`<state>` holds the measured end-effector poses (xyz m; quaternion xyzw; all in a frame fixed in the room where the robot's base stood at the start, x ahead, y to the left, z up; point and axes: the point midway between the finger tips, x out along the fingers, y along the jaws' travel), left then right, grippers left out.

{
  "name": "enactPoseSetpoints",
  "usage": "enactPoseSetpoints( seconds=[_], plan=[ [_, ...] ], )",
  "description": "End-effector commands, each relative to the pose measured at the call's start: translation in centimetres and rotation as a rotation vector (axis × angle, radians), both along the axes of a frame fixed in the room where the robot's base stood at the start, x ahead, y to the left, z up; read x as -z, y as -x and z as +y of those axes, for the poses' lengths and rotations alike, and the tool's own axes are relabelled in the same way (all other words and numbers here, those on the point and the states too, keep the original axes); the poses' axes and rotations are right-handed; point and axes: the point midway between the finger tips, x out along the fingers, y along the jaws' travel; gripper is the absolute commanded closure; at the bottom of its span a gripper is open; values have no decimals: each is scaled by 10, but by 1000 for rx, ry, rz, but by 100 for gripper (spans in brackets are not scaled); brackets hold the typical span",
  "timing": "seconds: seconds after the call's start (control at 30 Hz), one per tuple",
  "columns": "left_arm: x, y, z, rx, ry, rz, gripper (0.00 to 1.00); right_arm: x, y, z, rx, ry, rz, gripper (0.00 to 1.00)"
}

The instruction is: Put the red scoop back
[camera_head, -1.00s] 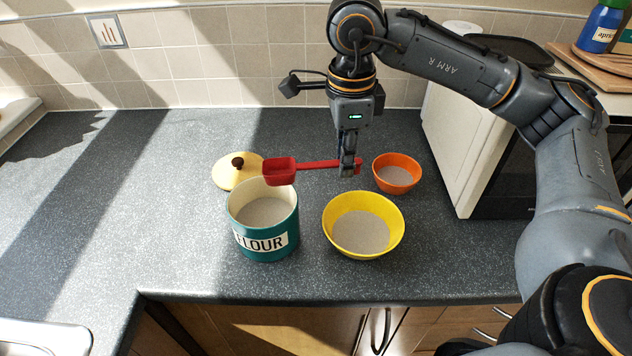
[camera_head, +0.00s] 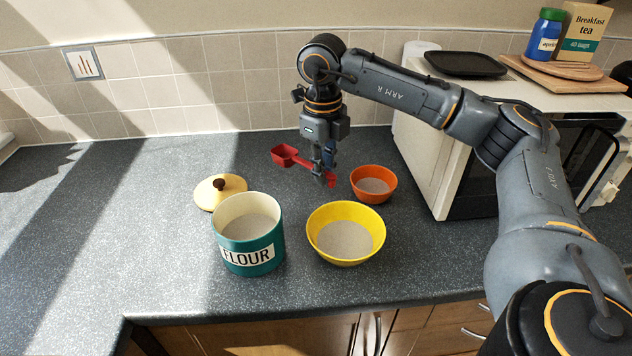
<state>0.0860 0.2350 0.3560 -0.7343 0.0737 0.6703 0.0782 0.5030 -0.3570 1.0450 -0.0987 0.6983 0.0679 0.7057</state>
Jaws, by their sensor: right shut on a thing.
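The red scoop (camera_head: 287,156) is in my right gripper (camera_head: 323,178), which is shut on its handle. The scoop's bowl points to the left, and the handle's end shows just right of the fingers. The scoop is in the air behind the yellow bowl and the flour canister. The teal canister (camera_head: 249,255) labelled FLOUR stands open on the counter, with pale powder in it. Its cream lid (camera_head: 208,193) with a brown knob lies behind it to the left. My left gripper is not in the picture.
A yellow bowl (camera_head: 345,257) and an orange bowl (camera_head: 373,193), both with pale powder, stand right of the canister. A white microwave (camera_head: 430,160) stands at the right, carrying a black tray (camera_head: 465,64), boards, a jar and a tea box. The counter's left side is clear.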

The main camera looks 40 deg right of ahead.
Motion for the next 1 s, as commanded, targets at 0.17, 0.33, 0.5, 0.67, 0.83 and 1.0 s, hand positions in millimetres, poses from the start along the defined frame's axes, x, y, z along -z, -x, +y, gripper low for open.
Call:
enactPoseSetpoints(
  seconds=[0.17,0.33,0.5,0.67,0.83,1.0],
  plan=[
    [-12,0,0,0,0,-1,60,28,-31,-18,2,1,4,100],
    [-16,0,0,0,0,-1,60,53,-49,-27,0,0,1,100],
    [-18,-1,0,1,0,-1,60,64,-57,-30,-2,0,1,100],
    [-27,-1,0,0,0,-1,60,83,-59,-33,-4,1,4,100],
    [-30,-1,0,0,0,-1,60,98,-59,-32,-3,-1,-1,100],
    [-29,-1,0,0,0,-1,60,98,-59,-32,-2,-1,-1,100]
  ],
)
